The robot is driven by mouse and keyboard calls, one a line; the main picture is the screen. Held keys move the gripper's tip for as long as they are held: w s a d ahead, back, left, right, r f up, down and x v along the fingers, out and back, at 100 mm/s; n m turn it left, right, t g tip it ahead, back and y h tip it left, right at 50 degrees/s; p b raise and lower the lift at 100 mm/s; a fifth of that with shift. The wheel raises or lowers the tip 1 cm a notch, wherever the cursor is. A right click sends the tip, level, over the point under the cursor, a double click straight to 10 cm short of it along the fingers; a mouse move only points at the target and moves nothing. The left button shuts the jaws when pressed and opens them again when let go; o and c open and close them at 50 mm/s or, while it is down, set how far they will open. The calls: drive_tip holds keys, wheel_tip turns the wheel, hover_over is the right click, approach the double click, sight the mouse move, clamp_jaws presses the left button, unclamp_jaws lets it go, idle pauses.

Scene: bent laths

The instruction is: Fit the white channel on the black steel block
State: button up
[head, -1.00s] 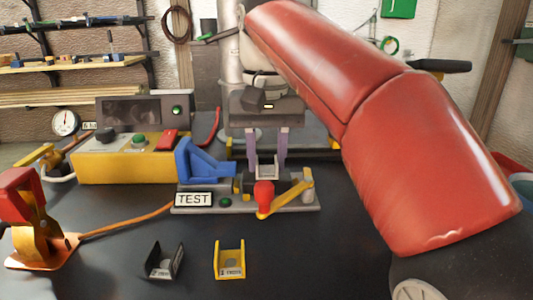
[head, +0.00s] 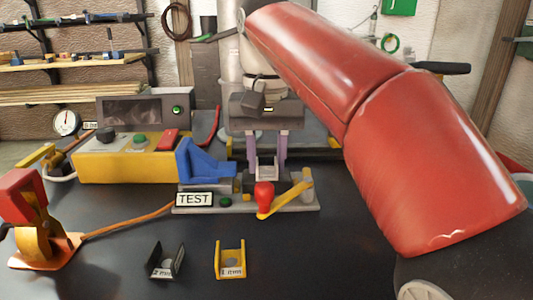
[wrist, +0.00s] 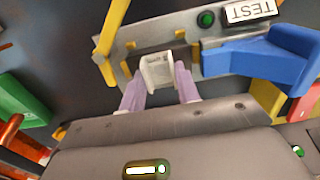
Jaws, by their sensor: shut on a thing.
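The white channel (head: 267,170) is between the lilac fingers of my gripper (head: 267,163), which is shut on it. In the wrist view the channel (wrist: 157,70) sits tilted between the fingertips (wrist: 160,85), over a dark block (wrist: 142,59) on the grey test fixture. I take this to be the black steel block; the channel and fingers partly cover it. I cannot tell whether the channel touches the block. In the head view the block is mostly hidden behind the fixture's front parts.
The grey fixture (head: 218,209) carries a blue clamp (head: 203,165) at its left and a yellow lever (head: 290,200) with a red knob in front. A black channel (head: 166,263) and a yellow channel (head: 231,262) stand nearer on the dark bench. A red-handled clamp (head: 25,200) is at left.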

idle(0.3)
drive_tip(key=o, duration=1)
drive_tip(key=shift+o, duration=0.2)
drive_tip(key=shift+r, duration=0.1)
